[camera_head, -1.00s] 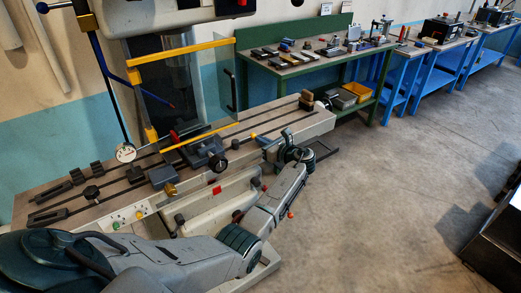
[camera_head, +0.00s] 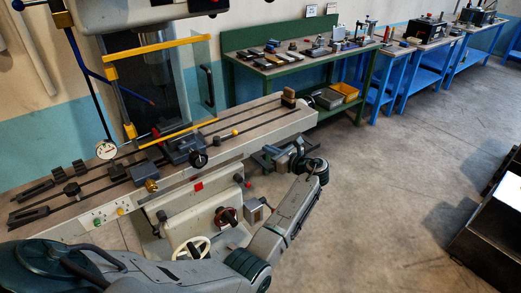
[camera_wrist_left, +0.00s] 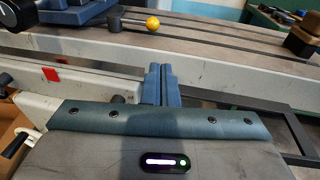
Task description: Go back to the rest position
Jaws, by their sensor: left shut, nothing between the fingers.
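My left arm comes in from the lower left in the head view and bends at an elbow near the bottom middle. My left gripper (camera_head: 266,160) is small there, in front of the milling machine's long slotted table (camera_head: 270,110) and apart from it as far as I can tell. In the left wrist view its two blue fingers (camera_wrist_left: 162,75) are together, with nothing between them. They point toward the table's front side (camera_wrist_left: 225,70). My right gripper is in neither view.
A yellow-framed guard (camera_head: 160,47) stands over the machine table, and a lever with a yellow knob (camera_wrist_left: 152,23) lies near the fingers. A green bench (camera_head: 300,70) with tools stands behind. A dark metal box (camera_head: 490,235) is at the right. The floor between is clear.

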